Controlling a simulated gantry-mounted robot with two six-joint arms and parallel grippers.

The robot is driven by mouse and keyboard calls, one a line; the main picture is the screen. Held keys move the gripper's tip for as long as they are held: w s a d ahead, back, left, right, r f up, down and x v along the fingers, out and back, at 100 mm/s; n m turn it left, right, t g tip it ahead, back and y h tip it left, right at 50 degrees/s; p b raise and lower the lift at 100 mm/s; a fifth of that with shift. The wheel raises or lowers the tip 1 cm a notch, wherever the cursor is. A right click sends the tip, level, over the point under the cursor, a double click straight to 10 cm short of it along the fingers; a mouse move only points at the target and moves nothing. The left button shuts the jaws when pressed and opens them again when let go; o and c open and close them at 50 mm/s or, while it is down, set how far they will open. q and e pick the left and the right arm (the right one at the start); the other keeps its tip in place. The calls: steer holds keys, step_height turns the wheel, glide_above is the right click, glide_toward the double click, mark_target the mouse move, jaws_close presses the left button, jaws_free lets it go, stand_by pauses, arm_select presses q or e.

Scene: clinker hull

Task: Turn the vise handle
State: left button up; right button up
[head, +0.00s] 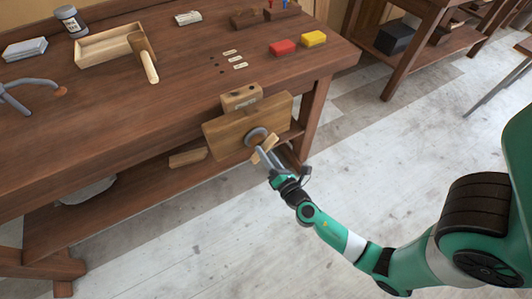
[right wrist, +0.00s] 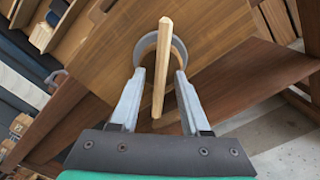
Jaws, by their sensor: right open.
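The wooden vise (head: 247,126) is mounted on the front edge of the workbench, with a grey round hub (head: 256,137) on its face. The vise handle (head: 264,150) is a pale wooden bar through the hub. In the right wrist view the handle (right wrist: 161,70) stands nearly upright in front of the grey ring (right wrist: 147,46). My right gripper (head: 267,157) is at the handle. In its wrist view the gripper (right wrist: 156,82) is open, one finger on each side of the bar, with gaps visible. My left gripper is not in view.
A lower shelf (head: 140,190) runs beneath. The floor (head: 400,150) to the right is clear.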

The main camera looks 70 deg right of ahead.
jaws_close()
steer(key=shift+m, duration=0.3)
steer(key=m+b, duration=0.1)
steer(key=m, duration=0.1)
steer(key=m+b, duration=0.1)
steer(key=m, duration=0.1)
steer(key=m+b, duration=0.1)
steer(key=m, duration=0.2)
steer(key=shift+w+r+b, duration=0.1)
steer(key=shift+r+b, duration=0.15)
steer(key=shift+b, duration=0.05)
steer(key=shift+r, duration=0.1)
stand_by(1.2)
steer(key=shift+c, duration=1.1)
jaws_free()
steer(key=shift+o, duration=1.1)
steer(key=shift+a, duration=0.1)
